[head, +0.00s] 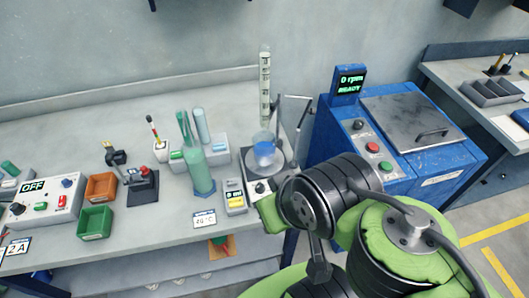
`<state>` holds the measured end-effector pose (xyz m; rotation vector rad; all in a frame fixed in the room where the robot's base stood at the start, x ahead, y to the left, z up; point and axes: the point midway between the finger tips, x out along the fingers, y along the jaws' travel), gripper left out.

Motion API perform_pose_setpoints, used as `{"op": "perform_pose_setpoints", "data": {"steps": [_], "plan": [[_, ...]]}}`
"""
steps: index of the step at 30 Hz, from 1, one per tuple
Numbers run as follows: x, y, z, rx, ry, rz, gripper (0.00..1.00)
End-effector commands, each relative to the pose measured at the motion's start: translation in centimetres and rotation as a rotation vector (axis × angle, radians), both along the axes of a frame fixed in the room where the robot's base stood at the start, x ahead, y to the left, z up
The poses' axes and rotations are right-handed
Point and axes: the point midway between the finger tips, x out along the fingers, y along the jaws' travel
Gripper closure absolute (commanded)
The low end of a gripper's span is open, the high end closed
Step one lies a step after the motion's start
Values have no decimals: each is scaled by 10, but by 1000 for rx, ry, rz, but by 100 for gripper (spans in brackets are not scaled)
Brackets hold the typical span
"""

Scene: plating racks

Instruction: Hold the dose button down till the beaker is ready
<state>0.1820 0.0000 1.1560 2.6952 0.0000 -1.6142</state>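A beaker (264,154) with blue liquid stands upright on a plate-topped unit (280,168) near the bench's right end. A tall graduated glass tube (265,85) rises upright directly above or just behind it. A small grey box (235,197) with a dark display and yellow lower part sits left of the unit; its text is too small to read. I cannot make out which control is the dose button. My green and black arm covers the lower right and hides the unit's front right corner. My gripper's fingertips do not show; arm links hide that area.
A blue machine (327,140) reading "0 rpm READY" stands right of the bench.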

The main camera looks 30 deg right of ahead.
Motion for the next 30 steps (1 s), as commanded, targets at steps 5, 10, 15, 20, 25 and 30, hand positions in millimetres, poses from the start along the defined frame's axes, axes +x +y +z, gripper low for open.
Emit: {"op": "perform_pose_setpoints", "data": {"steps": [5,10,15,20,25,30], "plan": [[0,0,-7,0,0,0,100],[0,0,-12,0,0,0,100],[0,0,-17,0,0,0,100],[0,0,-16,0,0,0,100],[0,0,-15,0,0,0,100],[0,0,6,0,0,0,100]]}}
